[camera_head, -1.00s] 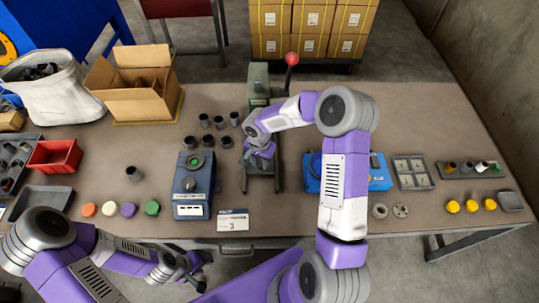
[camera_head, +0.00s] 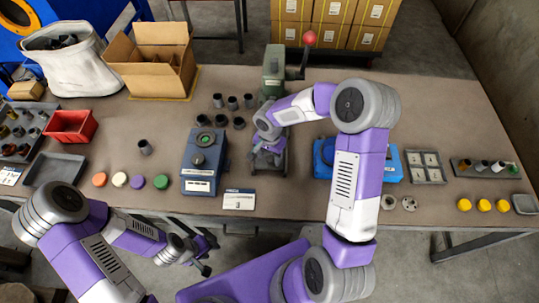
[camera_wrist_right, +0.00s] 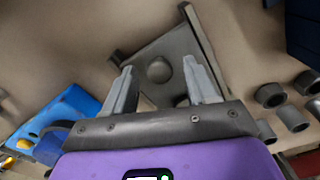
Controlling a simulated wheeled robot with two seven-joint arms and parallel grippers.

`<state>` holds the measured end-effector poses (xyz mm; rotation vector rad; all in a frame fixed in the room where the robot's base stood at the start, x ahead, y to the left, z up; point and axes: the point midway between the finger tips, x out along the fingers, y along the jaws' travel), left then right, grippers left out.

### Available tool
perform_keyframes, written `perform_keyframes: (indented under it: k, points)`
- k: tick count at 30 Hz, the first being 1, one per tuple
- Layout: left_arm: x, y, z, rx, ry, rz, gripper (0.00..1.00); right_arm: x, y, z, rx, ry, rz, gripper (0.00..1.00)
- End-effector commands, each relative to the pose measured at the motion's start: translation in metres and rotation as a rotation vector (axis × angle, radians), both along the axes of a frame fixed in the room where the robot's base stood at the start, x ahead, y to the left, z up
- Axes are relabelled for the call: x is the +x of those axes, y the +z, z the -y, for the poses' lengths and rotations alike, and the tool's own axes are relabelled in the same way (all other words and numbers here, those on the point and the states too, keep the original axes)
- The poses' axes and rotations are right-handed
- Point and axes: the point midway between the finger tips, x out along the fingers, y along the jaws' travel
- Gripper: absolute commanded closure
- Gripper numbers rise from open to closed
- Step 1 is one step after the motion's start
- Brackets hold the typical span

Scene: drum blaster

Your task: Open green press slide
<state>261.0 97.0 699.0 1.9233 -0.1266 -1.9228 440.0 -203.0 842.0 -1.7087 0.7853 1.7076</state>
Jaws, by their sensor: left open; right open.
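The green press (camera_head: 273,65) stands at the back of the table, with a lever ending in a red knob (camera_head: 309,38). Its dark grey base (camera_head: 278,166) reaches toward the front. My right gripper (camera_head: 264,157) is over this base and hides part of it. In the right wrist view, my right gripper (camera_wrist_right: 160,68) is open above a grey metal plate (camera_wrist_right: 178,46) with a round knob (camera_wrist_right: 159,70) between the fingertips. I cannot tell whether the fingers touch it. My left gripper (camera_head: 208,256) is open and empty, in front of the table edge.
A blue-grey device with a green button (camera_head: 204,160) stands left of the press base, and a bright blue case (camera_head: 328,160) stands right. Several dark cups (camera_head: 232,103) stand left of the press. A cardboard box (camera_head: 150,62) and red bin (camera_head: 71,126) are farther left.

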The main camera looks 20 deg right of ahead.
Motion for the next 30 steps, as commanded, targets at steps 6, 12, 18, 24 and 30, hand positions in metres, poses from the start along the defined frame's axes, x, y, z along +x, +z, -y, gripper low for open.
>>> perform_keyframes:
  k: [6,12,18,24,30]
  points:
    - [0.0,0.004,0.0,0.0,0.0,0.0,0.57,0.001,0.018,0.0,-0.002,0.001,0.003,0.43]
    - [0.0,0.012,0.0,0.0,0.0,0.0,0.57,0.001,0.053,0.0,0.0,-0.001,0.004,0.43]
    - [0.0,0.015,0.0,0.0,0.0,0.0,0.57,0.0,0.073,0.0,-0.001,0.0,0.001,0.43]
    - [0.0,0.015,0.0,0.0,0.0,0.0,0.57,0.0,0.076,0.0,0.0,0.0,0.0,0.43]
    - [0.0,0.015,0.0,0.0,0.0,0.0,0.57,0.0,0.076,0.0,0.0,0.0,0.0,0.43]
